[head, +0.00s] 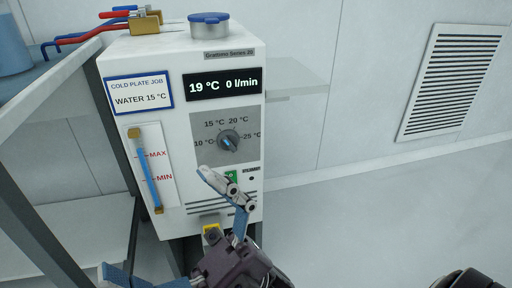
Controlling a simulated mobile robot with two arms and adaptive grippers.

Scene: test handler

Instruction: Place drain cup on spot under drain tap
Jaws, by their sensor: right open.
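My right gripper (154,220) is open in the lower part of the head view, in front of the white chiller unit (180,75). One blue-padded finger reaches up across the lower front of the unit, near the green switch. The other finger lies low at the bottom left. I see nothing held between them. A small yellow part (211,230) shows low at the unit's front, just above my gripper body; I cannot tell if it is the drain tap. No drain cup or spot for it can be made out. My left gripper is not in view.
The unit has a display (223,85) reading 19 °C and 0 l/min, a dial (228,141), a level gauge (148,170) and a blue cap (209,18). A shelf (50,75) stands close on the left. The floor (380,220) on the right is clear.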

